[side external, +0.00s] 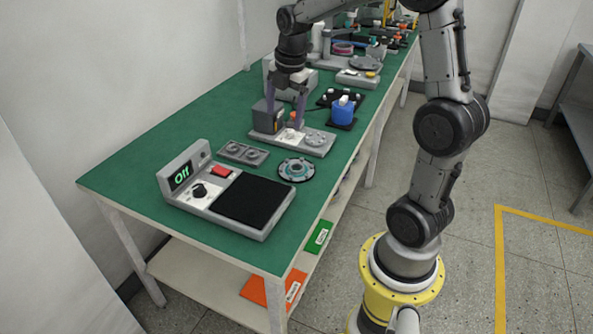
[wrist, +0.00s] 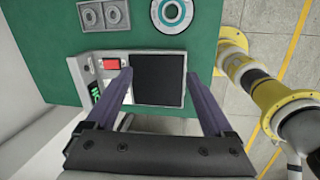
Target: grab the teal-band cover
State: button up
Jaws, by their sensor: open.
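My gripper (side external: 284,113) is open with purple fingers spread, above the grey fixture and behind the cover. In the wrist view the open gripper (wrist: 158,76) has nothing between its fingers, and the cover shows beyond the fingertips.
A device with a black pad (side external: 251,201), red button and "Off" display stands at the table's near end. The twin-recess block (side external: 242,152) is left of the cover. A grey fixture (side external: 315,144) and a blue container (side external: 342,110) stand behind. The table's right edge is close.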

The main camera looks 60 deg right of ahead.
jog(key=d+f+m+g, duration=0.1)
jog(key=d+f, duration=0.5)
jog(key=m+g+y, duration=0.1)
send_near(306, 167)
jog(key=a+f, duration=0.1)
jog(key=f, duration=0.1)
jog(key=s+a+f, duration=0.1)
jog(key=f, duration=0.2)
jog(key=a+f, duration=0.1)
jog(key=f, duration=0.1)
jog(key=shift+s+a+f, duration=0.15)
jog(key=shift+s+f, duration=0.05)
grip_shut()
jog(key=shift+r, duration=0.1)
